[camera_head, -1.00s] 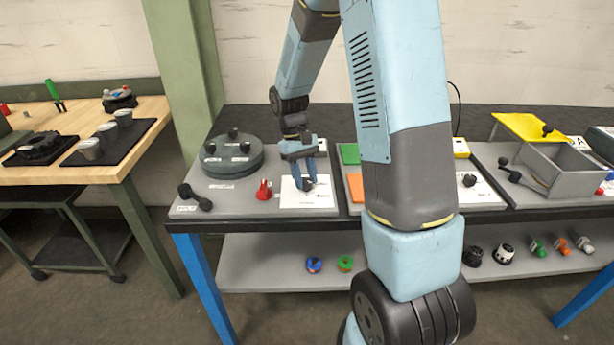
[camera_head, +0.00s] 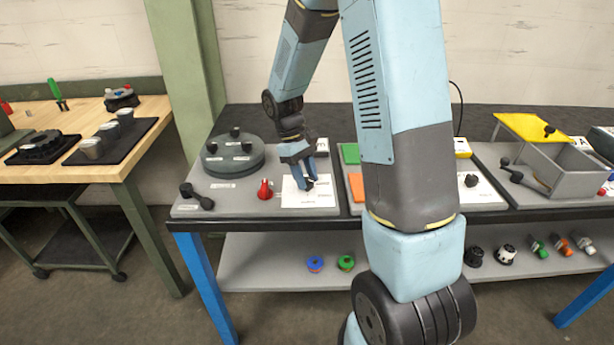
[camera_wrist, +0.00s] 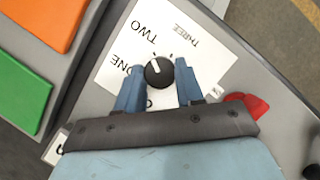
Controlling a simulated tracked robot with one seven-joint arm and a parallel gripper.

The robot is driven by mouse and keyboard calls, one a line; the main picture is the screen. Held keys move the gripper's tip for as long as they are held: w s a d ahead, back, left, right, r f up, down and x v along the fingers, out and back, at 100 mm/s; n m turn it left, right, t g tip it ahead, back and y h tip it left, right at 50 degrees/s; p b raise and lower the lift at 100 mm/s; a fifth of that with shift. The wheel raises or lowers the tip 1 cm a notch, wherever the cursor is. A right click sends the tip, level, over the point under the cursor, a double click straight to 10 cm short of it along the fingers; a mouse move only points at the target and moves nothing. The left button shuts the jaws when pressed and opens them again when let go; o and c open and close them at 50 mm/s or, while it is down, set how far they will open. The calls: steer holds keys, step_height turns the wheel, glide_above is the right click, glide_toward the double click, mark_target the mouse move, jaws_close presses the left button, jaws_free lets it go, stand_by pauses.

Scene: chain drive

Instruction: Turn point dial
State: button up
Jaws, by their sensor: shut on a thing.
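The point dial is a round black knob (camera_wrist: 159,73) with a white pointer line, on a white card (camera_wrist: 110,75). In the wrist view the card's printed words include ONE, TWO and THREE. The pointer line faces up and left, roughly toward TWO. My gripper (camera_wrist: 159,86) has one blue finger on each side of the knob and is shut on it. In the head view my gripper (camera_head: 309,185) is low over the white card (camera_head: 325,196), and its fingers hide most of the knob.
A red knob (camera_head: 265,189) is just left of the card, and also shows in the wrist view (camera_wrist: 250,104). A grey round turntable (camera_head: 232,160) and a black lever (camera_head: 197,196) are further left. Green (camera_wrist: 22,92) and orange (camera_wrist: 45,20) plates lie on the neighbouring panel.

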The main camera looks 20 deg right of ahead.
steer(key=o, duration=1)
steer(key=shift+o, duration=0.2)
steer(key=v, duration=1.3)
steer(key=shift+r, duration=0.3)
steer(key=shift+w+a, duration=0.1)
steer(key=shift+w, duration=0.05)
